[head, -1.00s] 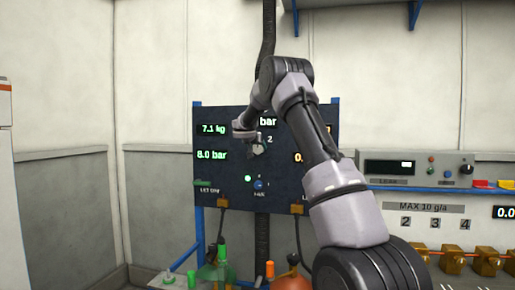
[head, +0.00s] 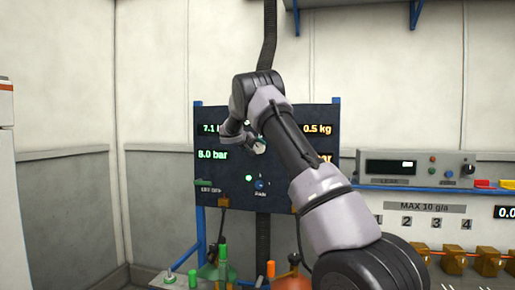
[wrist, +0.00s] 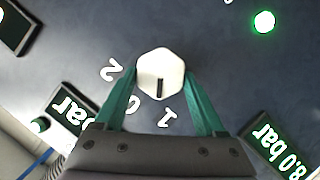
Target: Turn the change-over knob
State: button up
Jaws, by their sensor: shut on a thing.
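The change-over knob (wrist: 160,66) is a white six-sided knob with a black pointer mark, on the dark panel (wrist: 225,50). In the wrist view its mark points down, between the printed 0 and 1 and closer to the 1; the printed 2 is farther left. My gripper (wrist: 161,74) has its two green fingers on either side of the knob and is shut on it. In the head view the knob (head: 260,147) shows beside my wrist, but the fingers are too small and covered to make out.
A grey instrument box (head: 415,168) stands on the right.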

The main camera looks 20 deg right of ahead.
jog(key=shift+n+h, duration=0.3)
jog(key=shift+n, duration=0.1)
dwell(0.4)
jog(key=o, duration=1.3)
jog(key=shift+a, duration=0.1)
jog(key=v, duration=1)
jog(key=shift+s+a, duration=0.2)
jog(key=shift+a, duration=0.1)
